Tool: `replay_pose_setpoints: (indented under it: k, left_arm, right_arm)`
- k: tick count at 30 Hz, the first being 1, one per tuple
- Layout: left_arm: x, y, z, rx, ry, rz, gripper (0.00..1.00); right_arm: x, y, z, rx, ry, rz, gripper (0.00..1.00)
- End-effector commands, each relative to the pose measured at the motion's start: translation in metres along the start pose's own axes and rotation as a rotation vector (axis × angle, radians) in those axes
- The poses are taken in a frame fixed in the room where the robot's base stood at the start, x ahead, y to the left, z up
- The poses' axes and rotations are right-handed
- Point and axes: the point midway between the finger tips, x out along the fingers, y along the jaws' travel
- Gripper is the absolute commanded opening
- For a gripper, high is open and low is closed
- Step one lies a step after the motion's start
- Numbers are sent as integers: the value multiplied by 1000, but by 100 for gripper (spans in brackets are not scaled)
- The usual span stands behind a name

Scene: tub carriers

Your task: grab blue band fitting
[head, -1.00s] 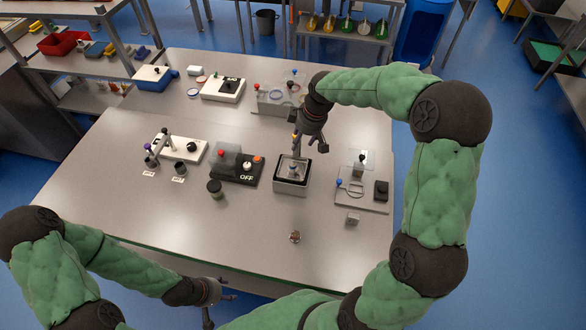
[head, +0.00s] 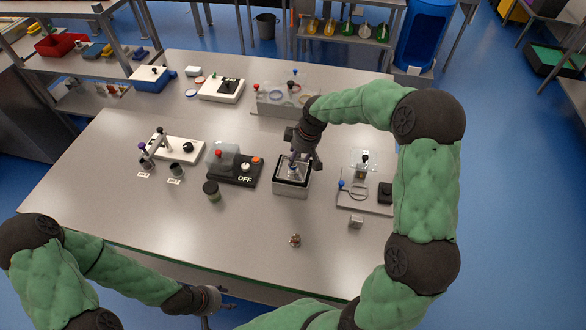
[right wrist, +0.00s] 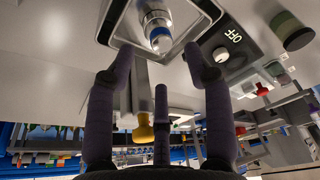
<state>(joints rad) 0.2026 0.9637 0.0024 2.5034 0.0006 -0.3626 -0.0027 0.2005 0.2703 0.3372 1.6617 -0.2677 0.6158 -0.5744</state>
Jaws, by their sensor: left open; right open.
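The blue band fitting (right wrist: 158,30) is a silvery cylinder with a blue band, seen end-on in the right wrist view. It stands in a square, dark-rimmed steel tub (head: 291,190); in the head view the gripper mostly hides it. My right gripper (right wrist: 158,56) is open, its purple fingers pointing at the fitting, one on each side and apart from it. In the head view the right gripper (head: 295,160) is just above the tub. My left gripper (head: 212,303) is open and empty off the table's front edge.
A black unit marked OFF (head: 232,172) stands just left of the tub, with a dark green-lidded jar (head: 211,190) before it. A grey plate fixture (head: 362,197) is at the right. The front table is mostly clear.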

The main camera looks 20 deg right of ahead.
Motion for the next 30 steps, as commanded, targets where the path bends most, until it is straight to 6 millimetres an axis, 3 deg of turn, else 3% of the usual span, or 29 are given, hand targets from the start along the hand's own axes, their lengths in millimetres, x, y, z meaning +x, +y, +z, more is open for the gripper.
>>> replay_pose_setpoints:
  k: [12,19,20,25,30]
  left_arm:
    - [3,-1,0,0,0,0,52]
    - [2,-1,0,0,0,0,52]
    - [2,-1,0,0,0,0,52]
    - [2,-1,0,0,0,0,52]
    - [2,-1,0,0,0,0,52]
  right_arm:
    - [48,-3,2,0,-1,-1,52]
    - [50,-3,2,0,0,0,52]
    - [50,-3,2,0,0,0,49]
    - [50,-3,2,0,0,0,1]
    - [50,-3,2,0,0,0,0]
